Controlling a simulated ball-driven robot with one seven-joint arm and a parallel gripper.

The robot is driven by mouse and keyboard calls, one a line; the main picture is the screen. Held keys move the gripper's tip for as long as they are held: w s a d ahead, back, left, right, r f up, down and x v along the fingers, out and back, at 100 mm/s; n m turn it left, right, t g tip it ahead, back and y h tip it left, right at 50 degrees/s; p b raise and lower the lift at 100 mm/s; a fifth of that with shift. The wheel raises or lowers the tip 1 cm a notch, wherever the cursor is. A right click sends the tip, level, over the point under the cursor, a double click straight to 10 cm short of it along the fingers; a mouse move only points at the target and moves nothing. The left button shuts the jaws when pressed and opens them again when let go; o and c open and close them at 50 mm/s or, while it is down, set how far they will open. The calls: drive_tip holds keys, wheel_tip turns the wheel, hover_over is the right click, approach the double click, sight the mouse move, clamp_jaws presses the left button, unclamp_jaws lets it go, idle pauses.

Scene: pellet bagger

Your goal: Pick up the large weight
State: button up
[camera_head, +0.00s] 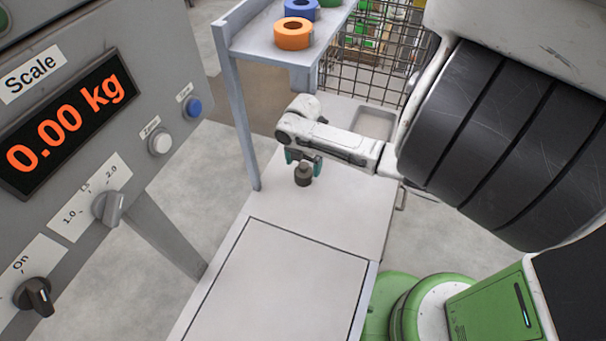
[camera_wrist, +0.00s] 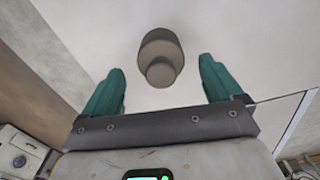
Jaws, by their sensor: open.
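A dark grey weight (camera_head: 303,176) with a narrower knob on top stands upright on the pale table behind the weighing plate. In the wrist view the weight (camera_wrist: 161,54) lies ahead of and between the two teal fingers, with clear space on both sides. My gripper (camera_head: 303,160) is open and empty, pointing down close over the weight; it also shows in the wrist view (camera_wrist: 160,85). The fingers do not appear to touch the weight. No second weight is in view, so its size cannot be compared.
The scale panel (camera_head: 80,90) at left reads 0.00 kg. The flat weighing plate (camera_head: 280,285) is bare. A shelf (camera_head: 262,40) stands above the table, holding orange (camera_head: 293,33) and blue tape rolls. A wire mesh (camera_head: 365,60) stands behind, near a recessed tray (camera_head: 374,124).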

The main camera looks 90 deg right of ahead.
sight(304, 171)
drive_tip(key=shift+f, duration=2.15)
drive_tip(key=shift+r, duration=0.1)
clamp_jaws()
